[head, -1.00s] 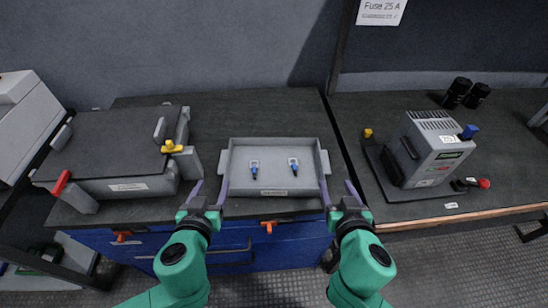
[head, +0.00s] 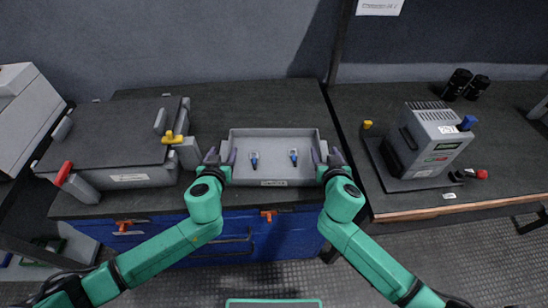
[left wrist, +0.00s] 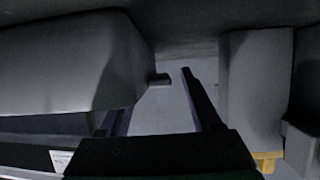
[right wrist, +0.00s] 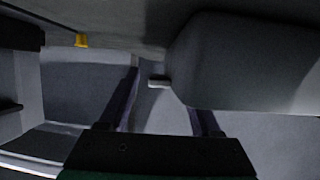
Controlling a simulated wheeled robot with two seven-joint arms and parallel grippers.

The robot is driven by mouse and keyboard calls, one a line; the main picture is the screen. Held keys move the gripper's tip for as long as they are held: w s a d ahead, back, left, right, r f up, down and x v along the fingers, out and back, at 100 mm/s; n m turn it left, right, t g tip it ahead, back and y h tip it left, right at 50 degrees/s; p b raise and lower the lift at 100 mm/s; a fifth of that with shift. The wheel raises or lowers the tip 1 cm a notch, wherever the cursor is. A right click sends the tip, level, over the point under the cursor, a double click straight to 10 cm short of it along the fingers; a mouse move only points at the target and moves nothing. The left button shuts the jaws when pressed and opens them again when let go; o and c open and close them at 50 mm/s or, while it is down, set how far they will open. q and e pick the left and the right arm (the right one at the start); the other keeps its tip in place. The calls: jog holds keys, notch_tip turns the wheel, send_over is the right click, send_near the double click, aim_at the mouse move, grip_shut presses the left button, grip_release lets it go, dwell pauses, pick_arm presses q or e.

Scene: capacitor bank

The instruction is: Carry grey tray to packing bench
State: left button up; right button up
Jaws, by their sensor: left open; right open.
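The grey tray (head: 272,183) sits level on the dark bench top (head: 262,105), with two small blue-tipped parts (head: 254,161) (head: 294,157) inside it. My left gripper (head: 219,158) is at the tray's left end and my right gripper (head: 328,158) at its right end. Both are open. In the left wrist view, a short stub on the tray's end (left wrist: 159,79) points towards the gap between my left fingers. In the right wrist view, a similar stub (right wrist: 158,83) points between my right fingers. Contact cannot be seen. The grippers mostly hide the tray's ends in the head view.
A large grey case (head: 130,181) with red and yellow handles stands close left of my left gripper. On the right bench (head: 415,211) are a grey device (head: 434,140) on a dark base and two black cylinders (head: 466,86). Bench top behind the tray is clear.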

pick_arm(q)
jog(key=shift+w+f, duration=0.2)
jog(key=shift+w, duration=0.35)
pick_arm(e)
jog(key=shift+w+f, duration=0.2)
jog(key=shift+w, duration=0.3)
pick_arm(q)
jog(key=shift+s, duration=0.1)
grip_shut()
pick_arm(e)
grip_shut()
